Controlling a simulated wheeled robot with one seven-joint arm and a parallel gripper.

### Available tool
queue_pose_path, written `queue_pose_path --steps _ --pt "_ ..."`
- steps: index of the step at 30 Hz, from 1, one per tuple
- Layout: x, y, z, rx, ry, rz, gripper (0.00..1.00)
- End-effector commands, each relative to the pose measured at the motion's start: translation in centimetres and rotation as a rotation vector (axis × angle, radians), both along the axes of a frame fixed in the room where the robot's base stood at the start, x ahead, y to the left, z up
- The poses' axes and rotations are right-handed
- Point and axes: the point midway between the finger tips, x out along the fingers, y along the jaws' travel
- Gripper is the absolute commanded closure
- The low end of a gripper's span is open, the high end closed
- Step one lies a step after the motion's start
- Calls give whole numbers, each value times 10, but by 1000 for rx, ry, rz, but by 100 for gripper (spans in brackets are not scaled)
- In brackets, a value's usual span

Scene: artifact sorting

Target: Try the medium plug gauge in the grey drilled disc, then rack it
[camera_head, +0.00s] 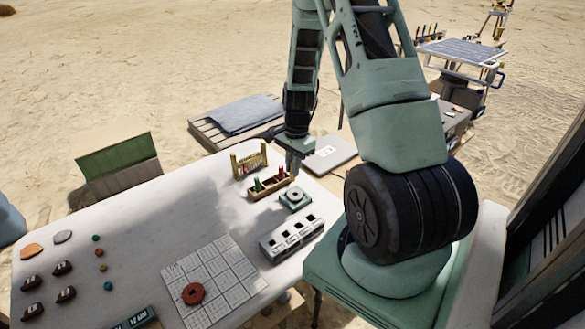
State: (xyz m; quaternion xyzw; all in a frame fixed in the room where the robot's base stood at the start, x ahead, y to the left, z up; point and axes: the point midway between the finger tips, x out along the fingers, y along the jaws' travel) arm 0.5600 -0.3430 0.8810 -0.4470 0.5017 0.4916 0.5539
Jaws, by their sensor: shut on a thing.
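My gripper (293,166) hangs, pointing down, over the far right part of the white table. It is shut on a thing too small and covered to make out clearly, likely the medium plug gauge. The grey drilled disc (295,193) lies on a small green fixture just below and near the gripper; I cannot tell whether the held thing touches it. The wooden rack (264,193) stands just left of the disc. It holds a green-handled gauge (258,185) at its left and a red-handled gauge (280,173) at its right.
A yellow frame (236,167) stands behind the rack. A pale compartment box (276,252) is in front of the disc. A red ring (193,293) lies on a white grid mat (226,263). Several small finds lie at the left. The table's (150,220) middle left is clear.

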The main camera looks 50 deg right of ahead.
Motion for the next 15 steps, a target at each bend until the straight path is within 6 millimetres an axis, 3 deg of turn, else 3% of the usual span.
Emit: queue_pose_path --steps 4,15 --pt "0 0 -4 -1 2 77 100" --pt "0 0 -22 -1 1 79 100"
